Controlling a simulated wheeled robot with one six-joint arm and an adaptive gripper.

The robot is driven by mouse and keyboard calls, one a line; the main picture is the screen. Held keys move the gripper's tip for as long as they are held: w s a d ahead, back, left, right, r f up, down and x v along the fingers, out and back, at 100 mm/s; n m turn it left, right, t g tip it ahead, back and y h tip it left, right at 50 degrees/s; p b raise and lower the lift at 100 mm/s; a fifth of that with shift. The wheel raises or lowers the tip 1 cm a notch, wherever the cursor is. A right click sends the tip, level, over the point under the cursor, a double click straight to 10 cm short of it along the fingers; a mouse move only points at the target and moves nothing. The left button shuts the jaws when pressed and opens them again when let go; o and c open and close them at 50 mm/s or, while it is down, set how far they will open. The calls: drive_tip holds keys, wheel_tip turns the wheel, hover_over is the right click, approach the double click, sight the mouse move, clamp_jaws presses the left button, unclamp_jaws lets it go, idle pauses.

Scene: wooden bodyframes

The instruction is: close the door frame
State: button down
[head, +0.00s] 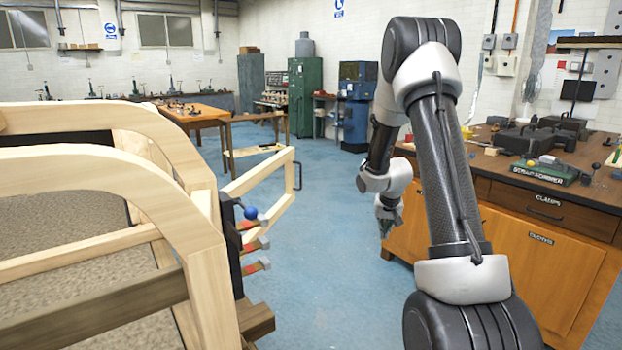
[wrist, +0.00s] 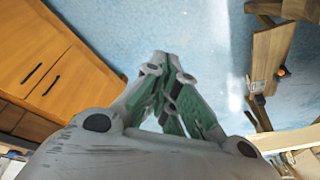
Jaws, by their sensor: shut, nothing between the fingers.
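The door frame (head: 257,190) is a light wooden frame hinged on the wooden body frame (head: 205,235) at the left of the head view. It stands swung open, jutting out to the right over the blue floor. A dark handle (head: 298,176) is on its far right end. My gripper (head: 386,232) hangs at the end of my arm, right of the door frame and well apart from it, in front of the cabinet. In the wrist view my gripper (wrist: 165,58) is shut and empty, pointing over bare blue floor.
A wooden workbench cabinet (head: 545,240) with tools on top stands close at the right; its drawers (wrist: 35,65) show in the wrist view. A blue ball (head: 251,212) and clamps sit on the body frame's edge. A wooden table (head: 195,112) stands behind. Blue floor between is clear.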

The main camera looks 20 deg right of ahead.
drive_tip(key=w+d+f+m+t+y, duration=0.1)
drive_tip(key=w+f+m+t, duration=0.2)
drive_tip(key=w, duration=0.5)
drive_tip(key=w+d+f+m+t, duration=0.1)
drive_tip(key=w+f+t, duration=0.2)
drive_tip(key=w+f, duration=0.4)
drive_tip(key=w+a+r+m+t+y, duration=0.25)
drive_tip(key=w+a+r+t, duration=0.2)
drive_tip(key=r, duration=0.45)
drive_tip(key=w+a+r+m+t+y, duration=0.2)
drive_tip(key=w+a+r+t+y, duration=0.15)
drive_tip(key=w+r, duration=0.35)
drive_tip(key=a+x, duration=0.2)
drive_tip(key=x, duration=0.9)
drive_tip(key=shift+a+r, duration=0.25)
drive_tip(key=shift+r, duration=0.2)
